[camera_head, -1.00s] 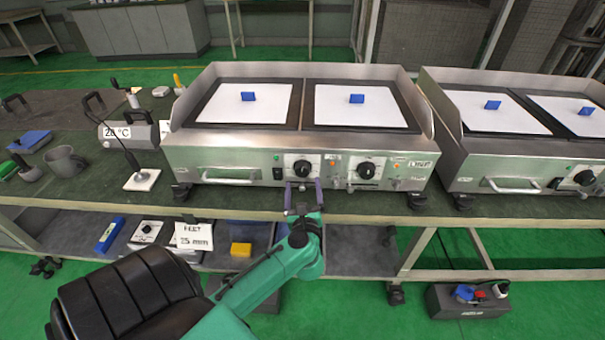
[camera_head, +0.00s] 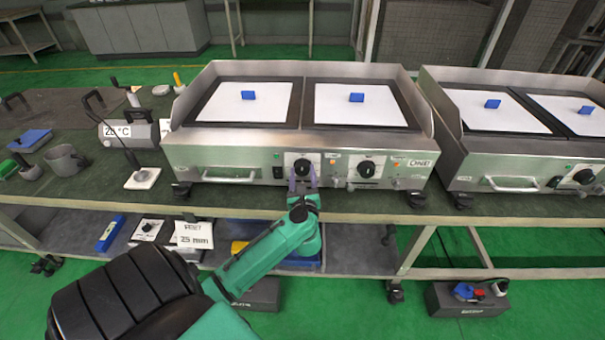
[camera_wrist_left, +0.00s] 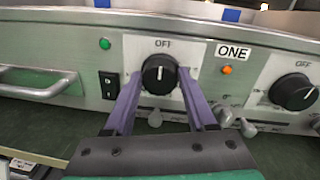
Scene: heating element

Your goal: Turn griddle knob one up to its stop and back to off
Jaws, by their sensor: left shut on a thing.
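The left black griddle knob (camera_head: 302,167) is on the front panel of the middle griddle. In the left wrist view the knob (camera_wrist_left: 159,74) sits on a white plate marked OFF, with its white pointer up toward OFF. A label ONE (camera_wrist_left: 233,51) is just right of that plate. My left gripper (camera_head: 302,178) is in front of the panel. In the left wrist view its purple fingers (camera_wrist_left: 160,82) are on both sides of the knob and shut on it. My right gripper is not in view.
A second knob (camera_wrist_left: 293,92) is to the right. A black rocker switch (camera_wrist_left: 109,85), a green lamp (camera_wrist_left: 105,44) and a bar handle (camera_wrist_left: 38,82) are to the left. An orange lamp (camera_wrist_left: 227,70) is below the label. Another griddle (camera_head: 510,160) stands on the right.

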